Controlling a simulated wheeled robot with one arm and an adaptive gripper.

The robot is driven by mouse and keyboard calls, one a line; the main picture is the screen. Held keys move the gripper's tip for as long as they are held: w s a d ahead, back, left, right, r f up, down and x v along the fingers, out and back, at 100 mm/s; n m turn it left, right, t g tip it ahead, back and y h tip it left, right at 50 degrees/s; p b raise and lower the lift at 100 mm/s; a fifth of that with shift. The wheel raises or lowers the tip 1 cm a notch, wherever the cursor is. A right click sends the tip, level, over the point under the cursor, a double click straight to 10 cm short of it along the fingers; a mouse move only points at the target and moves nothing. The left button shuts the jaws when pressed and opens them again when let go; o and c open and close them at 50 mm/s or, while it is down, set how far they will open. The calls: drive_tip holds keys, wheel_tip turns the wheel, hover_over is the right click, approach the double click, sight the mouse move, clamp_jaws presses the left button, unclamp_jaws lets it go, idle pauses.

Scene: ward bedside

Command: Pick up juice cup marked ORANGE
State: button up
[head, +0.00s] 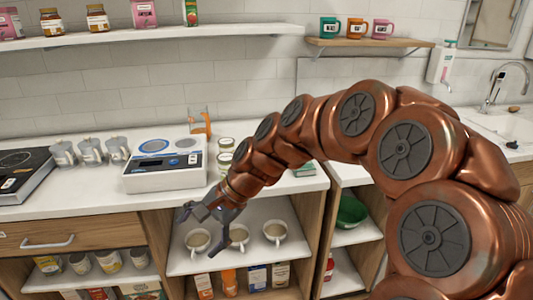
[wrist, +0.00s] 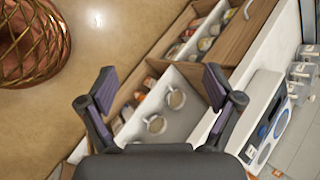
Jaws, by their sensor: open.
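I cannot read the word ORANGE on any cup. Several white cups with pale brown contents stand upright in the open shelf below the counter, such as the left one (head: 198,239), the middle one (head: 238,234) and the right one (head: 275,231). Two of them show in the wrist view (wrist: 176,99) (wrist: 155,124).
A green bowl (head: 351,212) sits in the right cabinet. Counter edge and shelf sides border the cups.

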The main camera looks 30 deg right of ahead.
drive_tip(key=w+d+r+m+t, duration=0.2)
drive_tip(key=w+d+m+t, duration=0.4)
drive_tip(key=w+d+m, duration=0.8)
drive_tip(key=d+m+t+h, duration=0.1)
drive_tip(key=d+m, duration=0.1)
drive_tip(key=d, duration=0.4)
drive_tip(key=w+d+f+m+t, duration=0.1)
drive_tip(key=d+m, duration=0.1)
drive_tip(key=d, duration=0.5)
drive_tip(key=w+d+f+m+t+h, duration=0.1)
drive_tip(key=d+m, duration=0.1)
drive_tip(key=d, duration=0.5)
drive_tip(key=shift+d+t+h, duration=0.15)
drive_tip(key=shift+t+h, duration=0.15)
drive_tip(key=shift+t, duration=0.1)
drive_tip(key=shift+w+f, duration=0.15)
drive_tip(key=shift+p+x, duration=0.65)
drive_tip(key=shift+x, duration=3)
drive_tip(key=shift+c, duration=0.3)
